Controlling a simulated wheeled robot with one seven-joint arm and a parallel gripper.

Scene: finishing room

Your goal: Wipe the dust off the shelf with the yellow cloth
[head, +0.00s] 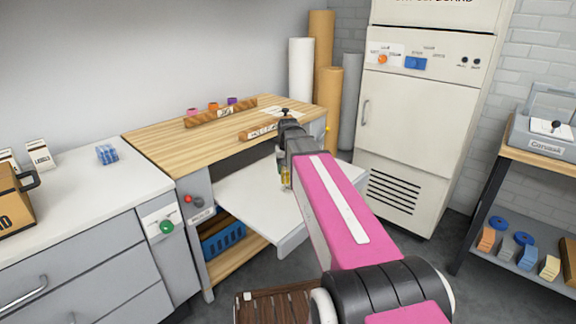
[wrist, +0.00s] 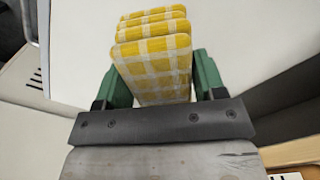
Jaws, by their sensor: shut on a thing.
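My gripper (wrist: 160,84) is shut on the yellow cloth (wrist: 152,48), a folded yellow and white checked bundle between its green fingers. In the head view a small yellow part of the cloth (head: 286,178) shows below my wrist, over the white shelf (head: 245,200). The shelf juts out below the wooden bench top, and my arm hides its right part. The pale shelf surface also fills much of the wrist view (wrist: 245,35). I cannot tell whether the cloth touches it. I see no clear dust on the visible part.
The wooden bench top (head: 165,132) is above and behind the shelf, with a wooden rack (head: 222,116) on it. A blue crate (head: 222,240) sits below the shelf. A tall cream cabinet (head: 420,120) stands to the right. Grey floor lies in front.

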